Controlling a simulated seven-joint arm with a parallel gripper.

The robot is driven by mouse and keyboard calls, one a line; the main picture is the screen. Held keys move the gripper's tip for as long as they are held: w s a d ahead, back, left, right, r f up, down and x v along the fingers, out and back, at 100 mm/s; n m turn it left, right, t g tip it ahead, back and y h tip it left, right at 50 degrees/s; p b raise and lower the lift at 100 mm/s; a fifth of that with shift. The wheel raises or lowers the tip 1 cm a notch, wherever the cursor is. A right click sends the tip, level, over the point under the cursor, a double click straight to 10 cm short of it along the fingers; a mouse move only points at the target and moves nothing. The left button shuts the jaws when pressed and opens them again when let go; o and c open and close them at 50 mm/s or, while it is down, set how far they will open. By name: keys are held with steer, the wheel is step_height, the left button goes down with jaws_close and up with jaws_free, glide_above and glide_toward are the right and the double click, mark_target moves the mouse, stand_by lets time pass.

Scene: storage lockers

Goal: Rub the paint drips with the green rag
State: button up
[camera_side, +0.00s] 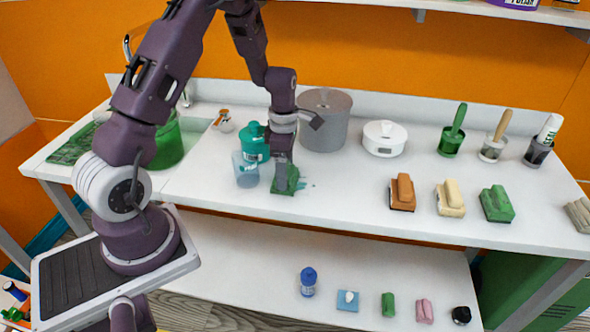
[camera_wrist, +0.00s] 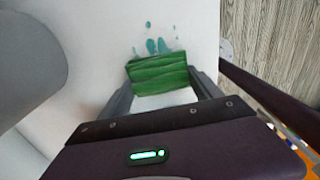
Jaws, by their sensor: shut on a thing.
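The green rag (camera_side: 284,186) is a small folded block at the white bench's front middle, under my gripper (camera_side: 285,176). My gripper points down and is shut on the rag. In the wrist view the rag (camera_wrist: 158,74) sits between the two fingers of my gripper (camera_wrist: 160,88). Teal paint drips (camera_wrist: 157,46) show on the white top just beyond the rag's edge, with small dots farther out. In the side view a few drips (camera_side: 304,184) show just right of the rag. Whether more paint lies under the rag is hidden.
Brushes and blocks are farther right. The bench (camera_side: 340,205) right of the drips is clear.

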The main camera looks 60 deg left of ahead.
steer(key=shift+w+d, duration=2.75)
steer(key=shift+w, duration=0.05)
steer(key=shift+w+d+r, duration=0.15)
step_height(320, 180, up, 8)
